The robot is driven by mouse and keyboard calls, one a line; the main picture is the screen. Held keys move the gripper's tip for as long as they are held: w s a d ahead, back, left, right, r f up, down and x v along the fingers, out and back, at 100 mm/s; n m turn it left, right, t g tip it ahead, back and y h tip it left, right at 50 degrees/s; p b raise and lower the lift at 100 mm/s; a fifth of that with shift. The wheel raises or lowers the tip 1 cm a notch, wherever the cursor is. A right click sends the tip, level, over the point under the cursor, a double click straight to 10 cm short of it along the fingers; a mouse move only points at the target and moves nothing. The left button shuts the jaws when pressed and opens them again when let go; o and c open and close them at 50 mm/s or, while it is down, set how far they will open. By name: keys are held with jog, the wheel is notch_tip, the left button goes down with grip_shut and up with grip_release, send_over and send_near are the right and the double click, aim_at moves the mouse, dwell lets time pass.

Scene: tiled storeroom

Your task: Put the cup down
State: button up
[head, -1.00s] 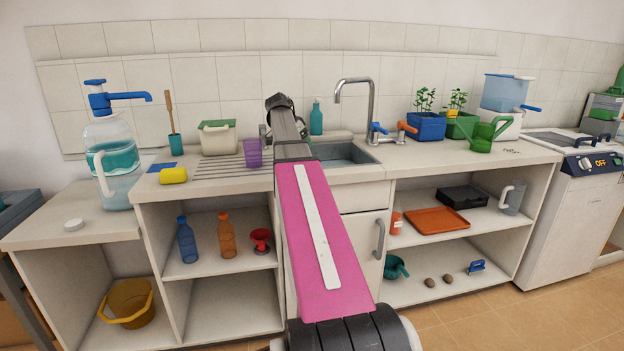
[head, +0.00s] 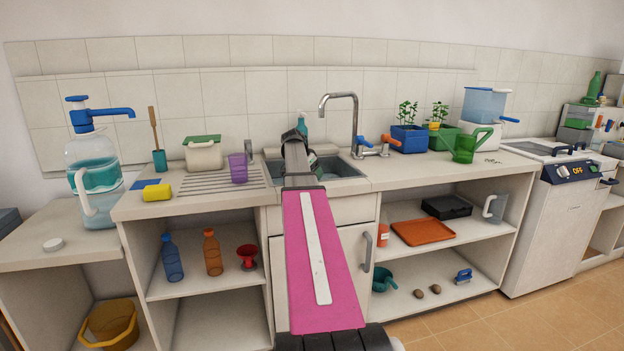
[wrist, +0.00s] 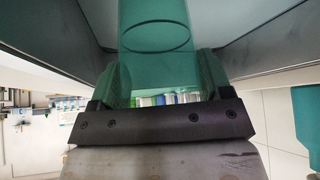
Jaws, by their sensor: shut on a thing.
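My gripper (wrist: 160,88) is shut on a see-through green cup (wrist: 155,45), which shows between its two fingers in the wrist view. Grey walls lie on both sides of the cup there; I cannot tell whether it touches anything below. In the head view my arm reaches to the sink (head: 345,184), and it hides most of the gripper and the held cup. A purple cup (head: 238,169) stands upright on the ribbed drainboard (head: 205,184), left of my arm and apart from it.
A tap (head: 355,115) rises behind the sink, with a teal soap bottle (head: 303,122) beside my arm. Blue planter (head: 409,139) and green watering can (head: 468,147) stand right. Bare counter lies right of the sink.

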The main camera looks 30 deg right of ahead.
jog(key=shift+f, duration=1.35)
jog(key=shift+f, duration=0.15)
jog(key=o, duration=0.9)
jog(key=v, duration=1.2)
